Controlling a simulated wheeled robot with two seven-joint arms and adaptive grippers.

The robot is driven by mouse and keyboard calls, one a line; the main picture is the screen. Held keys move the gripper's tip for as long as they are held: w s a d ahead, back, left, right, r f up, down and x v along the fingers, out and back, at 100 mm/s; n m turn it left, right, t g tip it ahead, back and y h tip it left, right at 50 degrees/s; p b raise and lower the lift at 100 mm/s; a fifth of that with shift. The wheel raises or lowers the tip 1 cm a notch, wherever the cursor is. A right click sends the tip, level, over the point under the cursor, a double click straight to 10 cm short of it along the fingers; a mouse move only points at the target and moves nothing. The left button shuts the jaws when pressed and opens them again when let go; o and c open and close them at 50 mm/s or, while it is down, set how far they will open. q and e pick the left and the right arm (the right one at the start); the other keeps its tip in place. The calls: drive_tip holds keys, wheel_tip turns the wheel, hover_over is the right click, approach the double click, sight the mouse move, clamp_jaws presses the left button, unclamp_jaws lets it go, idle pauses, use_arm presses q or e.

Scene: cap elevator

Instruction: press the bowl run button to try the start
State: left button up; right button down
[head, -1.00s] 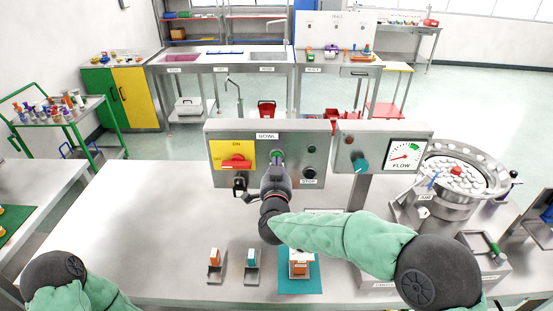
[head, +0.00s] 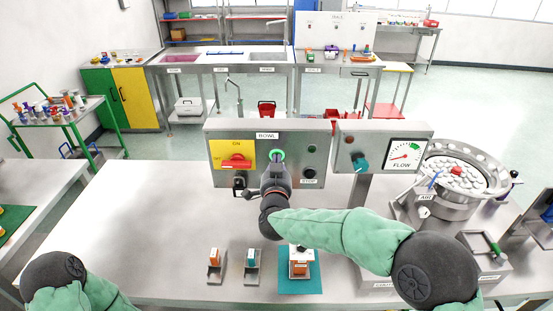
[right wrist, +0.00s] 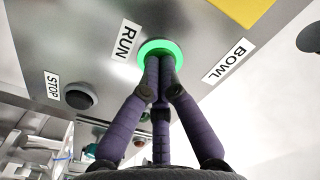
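The bowl control box (head: 222,178) stands on the bench, with a BOWL label (head: 267,136). Its run button (right wrist: 160,50) is ringed in bright green under the RUN label (right wrist: 126,40); the green ring also shows in the head view (head: 277,153). My right gripper (right wrist: 160,58) has its fingers drawn together, and their tips meet the middle of the green ring, hiding the button's centre. It also shows in the head view (head: 276,165), in front of the box. My left arm shows at lower left, but its gripper is out of view.
The dark stop button (right wrist: 80,96) is beside the run button. A red switch handle (head: 236,162) sits on a yellow plate. A FLOW gauge box (head: 405,155) and the bowl feeder with white caps (head: 452,177) stand to the right. The bench's left part is clear.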

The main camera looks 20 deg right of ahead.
drive_tip(key=shift+p+v, duration=0.3)
drive_tip(key=shift+v, duration=2.45)
